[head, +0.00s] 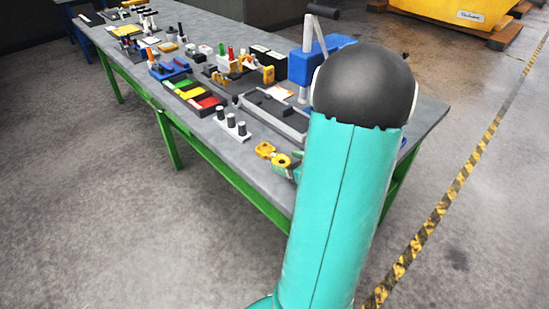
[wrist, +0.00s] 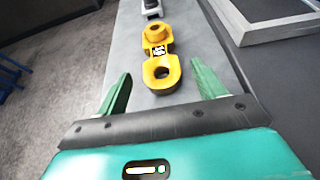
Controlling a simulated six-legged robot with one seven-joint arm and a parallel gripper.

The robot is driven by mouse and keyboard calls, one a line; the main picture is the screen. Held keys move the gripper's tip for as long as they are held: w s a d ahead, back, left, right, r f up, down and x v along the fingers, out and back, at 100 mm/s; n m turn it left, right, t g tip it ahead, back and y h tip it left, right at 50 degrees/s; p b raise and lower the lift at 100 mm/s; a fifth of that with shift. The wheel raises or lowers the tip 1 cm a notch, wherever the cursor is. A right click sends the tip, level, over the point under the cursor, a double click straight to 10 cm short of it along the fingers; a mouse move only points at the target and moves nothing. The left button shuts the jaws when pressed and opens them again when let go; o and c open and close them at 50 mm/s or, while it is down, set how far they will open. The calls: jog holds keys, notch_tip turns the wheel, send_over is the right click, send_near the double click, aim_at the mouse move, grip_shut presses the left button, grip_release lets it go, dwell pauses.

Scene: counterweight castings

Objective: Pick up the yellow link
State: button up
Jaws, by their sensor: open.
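The yellow link (wrist: 158,60) lies on the grey bench top in the wrist view. It has a ring at each end and a small black-and-white label between them. My gripper (wrist: 162,68) is open, its two green fingers apart on either side of the link's near ring, with nothing held. I cannot tell how high the fingertips are above the bench. In the head view, the link (head: 265,150) lies near the bench's front edge, just left of my arm, which hides most of my gripper.
A white block with black pegs (head: 232,124) stands beyond the link. A grey frame (wrist: 270,22) lies to the right in the wrist view. Red, yellow and green bins (head: 207,103) and a blue press (head: 306,66) also stand on the bench. The bench edge is close on the left.

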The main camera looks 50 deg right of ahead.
aim_at(276, 157)
jog(key=x, duration=0.5)
jog(key=shift+w+r, duration=0.1)
jog(key=shift+r, duration=0.05)
jog(key=c, duration=1.4)
jog(key=shift+r, duration=0.1)
jog(key=shift+c, duration=0.2)
jog(key=shift+r, duration=0.45)
notch_tip(276, 157, up, 2)
jog(key=shift+r, duration=0.2)
jog(key=w+a+r, duration=0.5)
jog(key=a+r, duration=0.4)
jog(key=a, duration=0.4)
jog(key=shift+r, duration=0.3)
